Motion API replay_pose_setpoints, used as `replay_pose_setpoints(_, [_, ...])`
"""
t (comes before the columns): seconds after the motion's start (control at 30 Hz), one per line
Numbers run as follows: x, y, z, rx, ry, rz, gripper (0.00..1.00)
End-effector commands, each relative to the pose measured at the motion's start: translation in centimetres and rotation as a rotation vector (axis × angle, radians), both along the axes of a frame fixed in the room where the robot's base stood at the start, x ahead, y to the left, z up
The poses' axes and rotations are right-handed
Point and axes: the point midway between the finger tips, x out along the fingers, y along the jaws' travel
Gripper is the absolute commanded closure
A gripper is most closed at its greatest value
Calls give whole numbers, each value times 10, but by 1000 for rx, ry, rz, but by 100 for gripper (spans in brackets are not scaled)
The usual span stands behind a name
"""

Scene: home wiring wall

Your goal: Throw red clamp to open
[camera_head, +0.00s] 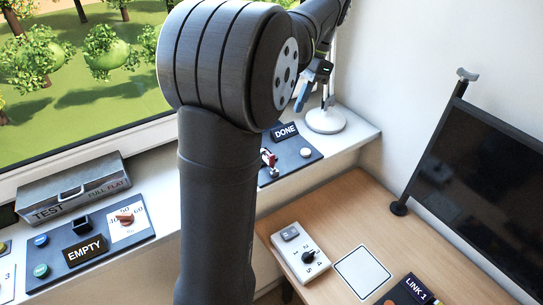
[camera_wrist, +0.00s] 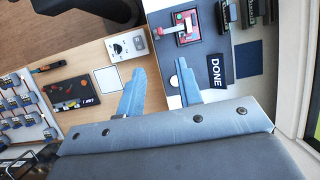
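The red clamp (camera_wrist: 186,27) is mounted on a dark panel near the top of the wrist view, with red parts and a pale metal bar. In the head view the red clamp (camera_head: 268,158) is small and partly hidden behind my arm; I cannot tell its lever position clearly. My gripper (camera_wrist: 160,66) has its two blue-grey fingers spread apart with nothing between them. It is apart from the clamp, which lies beyond the right fingertip in the wrist view. In the head view my gripper (camera_head: 316,88) hangs above the sill near the white lamp base.
The DONE plate (camera_head: 285,131) and a pale round button (camera_head: 306,152) share the clamp's panel. A white lamp base (camera_head: 325,120) stands behind it. A white dial box (camera_head: 300,254) and a white square (camera_head: 362,272) lie on the wooden desk. A dark monitor (camera_head: 480,185) stands at right.

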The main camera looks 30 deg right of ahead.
Motion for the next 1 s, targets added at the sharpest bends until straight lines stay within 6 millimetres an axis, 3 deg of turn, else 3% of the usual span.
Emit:
replay_pose_setpoints(0.23, [-1,8,-22,15,-2,1,67])
replay_pose_setpoints(0.7, [-1,47,-116,14,-1,2,67])
replay_pose_setpoints(1.0, [0,63,-155,12,-2,1,67])
